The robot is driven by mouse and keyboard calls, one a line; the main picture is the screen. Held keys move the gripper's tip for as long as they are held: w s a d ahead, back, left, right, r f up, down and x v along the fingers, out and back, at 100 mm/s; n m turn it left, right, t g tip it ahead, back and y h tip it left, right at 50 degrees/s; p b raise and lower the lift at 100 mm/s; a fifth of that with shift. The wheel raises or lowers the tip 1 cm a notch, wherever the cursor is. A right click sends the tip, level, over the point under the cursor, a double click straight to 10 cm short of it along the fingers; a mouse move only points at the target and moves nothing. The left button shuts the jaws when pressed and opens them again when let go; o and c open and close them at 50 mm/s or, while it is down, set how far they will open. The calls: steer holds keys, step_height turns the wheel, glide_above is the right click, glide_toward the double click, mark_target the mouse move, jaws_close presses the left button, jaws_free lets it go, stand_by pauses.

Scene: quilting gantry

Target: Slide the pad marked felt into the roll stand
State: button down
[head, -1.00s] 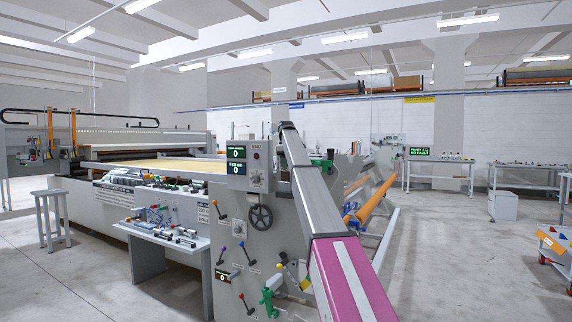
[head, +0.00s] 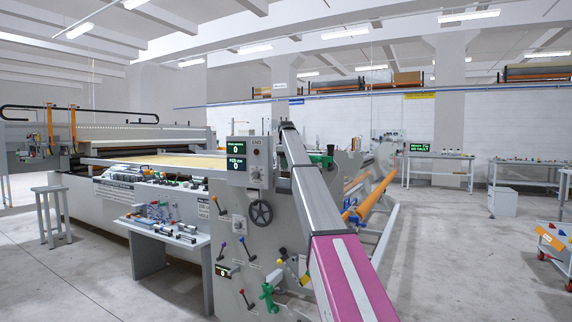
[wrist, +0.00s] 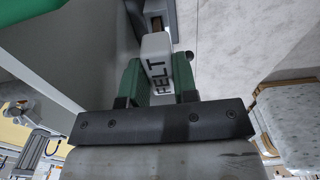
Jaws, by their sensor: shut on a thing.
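The white pad marked FELT (wrist: 155,50) is between the green fingers of my gripper (wrist: 158,80) in the wrist view. My gripper is shut on it, and its far end points toward a dark grey channel with a brownish inside (wrist: 154,14). Whether the pad's end touches or enters this channel is unclear. The channel may be part of the roll stand; I cannot tell for sure. In the head view my arm reaches up past the grey machine end panel (head: 236,205), and the pad cannot be made out there. An orange roll (head: 375,197) lies beyond my arm.
A green part (wrist: 28,35) is close at the upper left of the wrist view. A padded pale surface (wrist: 292,120) is at the right. In the head view, a small tool bench (head: 150,245) stands left of the panel. The floor (head: 450,260) at the right is open.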

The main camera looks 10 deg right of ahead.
steer(key=shift+f, duration=0.2)
steer(key=shift+r, duration=0.15)
steer(key=shift+r, duration=1.25)
steer(key=shift+f, duration=1.35)
stand_by(1.0)
steer(key=c, duration=0.8)
jaws_free()
